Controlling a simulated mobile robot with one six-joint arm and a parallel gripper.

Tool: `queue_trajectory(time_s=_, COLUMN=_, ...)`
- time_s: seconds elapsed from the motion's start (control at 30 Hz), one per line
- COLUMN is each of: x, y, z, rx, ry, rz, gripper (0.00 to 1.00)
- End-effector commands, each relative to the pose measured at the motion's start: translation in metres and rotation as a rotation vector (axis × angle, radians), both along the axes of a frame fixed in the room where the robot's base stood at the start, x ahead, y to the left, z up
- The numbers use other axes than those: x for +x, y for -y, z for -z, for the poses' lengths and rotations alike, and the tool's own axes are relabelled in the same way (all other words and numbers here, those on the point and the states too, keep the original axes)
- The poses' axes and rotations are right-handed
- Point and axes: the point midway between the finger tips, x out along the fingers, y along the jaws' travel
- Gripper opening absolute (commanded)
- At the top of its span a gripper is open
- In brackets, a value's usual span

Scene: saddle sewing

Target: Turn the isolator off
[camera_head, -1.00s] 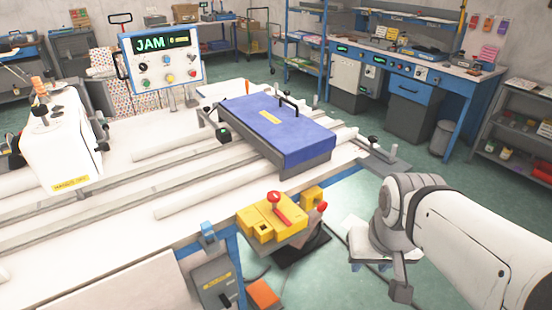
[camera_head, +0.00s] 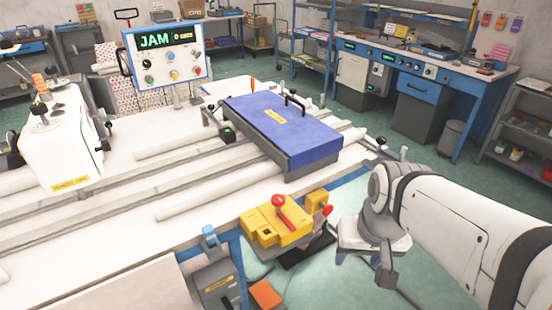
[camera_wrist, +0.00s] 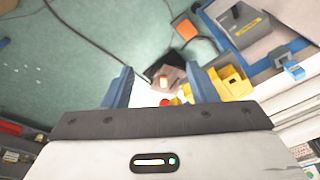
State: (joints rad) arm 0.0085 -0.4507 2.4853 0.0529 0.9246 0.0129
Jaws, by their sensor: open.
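The yellow isolator box (camera_head: 268,230) sits at the front edge of the white machine table. Its red handle (camera_head: 280,202) stands on top with a round knob. My gripper (camera_wrist: 162,88) is open and empty in the wrist view, pointing down. The yellow housing (camera_wrist: 234,82) shows beyond the right finger, and a red knob (camera_wrist: 166,102) is between the fingers near the palm. In the head view, my wrist is right of the isolator, apart from it.
A control panel (camera_head: 165,55) reads JAM. A blue-topped block (camera_head: 285,125) lies on the table behind the isolator. A grey box (camera_head: 218,287) and an orange box (camera_head: 266,294) are below the table edge.

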Motion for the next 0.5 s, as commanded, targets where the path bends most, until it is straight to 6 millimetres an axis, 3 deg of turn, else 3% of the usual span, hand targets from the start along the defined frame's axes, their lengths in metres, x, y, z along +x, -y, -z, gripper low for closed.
queue_trajectory(time_s=0.27, x=0.029, y=-0.054, z=0.034, rx=0.356, ry=-0.359, rz=0.314, gripper=0.6)
queue_trajectory(time_s=0.5, x=0.087, y=-0.099, z=0.052, rx=0.733, ry=-0.71, rz=0.644, gripper=0.6)
